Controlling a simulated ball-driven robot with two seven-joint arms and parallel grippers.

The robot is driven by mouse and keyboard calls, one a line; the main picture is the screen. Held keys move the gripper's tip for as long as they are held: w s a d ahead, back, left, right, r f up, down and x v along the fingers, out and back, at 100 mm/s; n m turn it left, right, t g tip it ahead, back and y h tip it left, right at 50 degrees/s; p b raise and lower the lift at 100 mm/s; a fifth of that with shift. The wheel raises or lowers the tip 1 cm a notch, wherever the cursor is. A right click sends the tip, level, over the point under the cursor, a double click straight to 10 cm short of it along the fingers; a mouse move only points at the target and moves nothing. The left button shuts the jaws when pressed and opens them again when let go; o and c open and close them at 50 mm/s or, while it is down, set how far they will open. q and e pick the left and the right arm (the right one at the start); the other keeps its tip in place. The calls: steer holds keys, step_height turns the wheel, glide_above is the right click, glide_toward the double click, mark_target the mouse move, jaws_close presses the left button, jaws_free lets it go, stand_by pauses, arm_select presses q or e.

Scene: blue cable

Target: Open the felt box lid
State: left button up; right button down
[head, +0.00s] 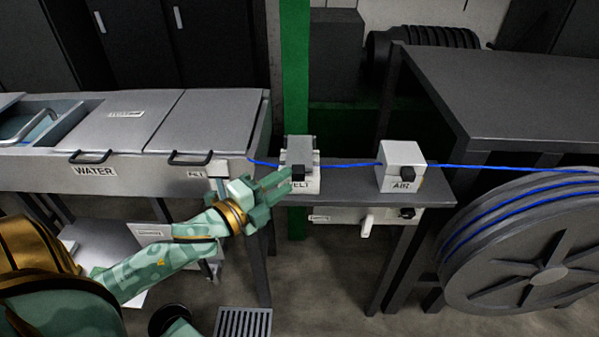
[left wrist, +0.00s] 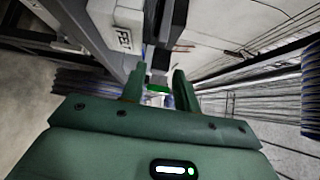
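The felt box (head: 301,184) is a small light-grey box on a dark shelf, with a partly visible label. Contact with the handle cannot be told. My right gripper is not in view.
A white air box (head: 400,160) stands to the right on the same shelf (head: 345,180). A blue cable (head: 350,165) runs through both boxes to a large reel (head: 540,250). A grey water trough (head: 60,175) with handled lids stands at left, close to my arm.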

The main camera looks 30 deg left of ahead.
mark_target(298, 173)
arm_select(q)
steer(key=x, duration=0.5)
steer(key=shift+w, duration=0.2)
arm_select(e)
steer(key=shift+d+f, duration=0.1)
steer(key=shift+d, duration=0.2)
